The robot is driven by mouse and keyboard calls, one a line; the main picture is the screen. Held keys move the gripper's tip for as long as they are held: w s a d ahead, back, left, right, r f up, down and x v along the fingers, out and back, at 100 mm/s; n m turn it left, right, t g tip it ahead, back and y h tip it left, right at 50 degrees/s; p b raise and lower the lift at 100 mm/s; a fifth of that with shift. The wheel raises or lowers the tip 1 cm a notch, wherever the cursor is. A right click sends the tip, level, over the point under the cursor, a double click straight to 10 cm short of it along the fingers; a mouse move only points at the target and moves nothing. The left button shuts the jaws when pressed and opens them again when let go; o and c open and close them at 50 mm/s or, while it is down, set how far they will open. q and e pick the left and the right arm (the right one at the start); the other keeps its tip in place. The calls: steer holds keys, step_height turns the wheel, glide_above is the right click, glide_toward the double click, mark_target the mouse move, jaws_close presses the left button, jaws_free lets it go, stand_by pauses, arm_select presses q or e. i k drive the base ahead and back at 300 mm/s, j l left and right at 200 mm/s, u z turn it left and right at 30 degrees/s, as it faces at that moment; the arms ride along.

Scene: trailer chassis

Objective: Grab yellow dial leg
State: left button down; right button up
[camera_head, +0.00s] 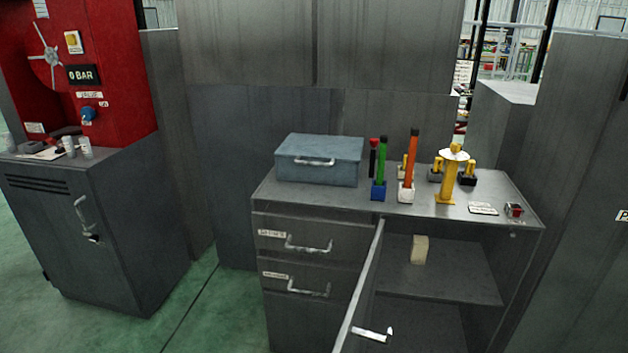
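A yellow upright post (447,183) with a square foot stands on the top of the grey workbench cabinet (420,208), right of its middle. A white disc with a small yellow knob (454,153) shows at the top of the post; this looks like the yellow dial leg. Whether the disc is joined to the post or stands behind it, I cannot tell. Smaller yellow pieces on dark bases stand close behind it (468,174). Neither of my grippers is in view.
Left of the post stand an orange stick (411,155) in a white holder and a green stick (382,160) in a blue holder. A blue-grey toolbox (320,160) sits further left. The cabinet door (358,290) hangs open toward me. A red machine (110,60) stands far left.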

mark_target(445, 196)
steer(key=i+j+z, duration=0.5)
steer(key=j+z, duration=0.25)
steer(key=i+j+z, duration=0.15)
steer(key=j+z, duration=0.2)
steer(key=i+j+z, duration=0.1)
steer(key=j+z, duration=0.25)
steer(key=l, duration=0.5)
steer(key=i+l, duration=0.15)
steer(key=l, duration=0.85)
steer(key=i+z, duration=0.05)
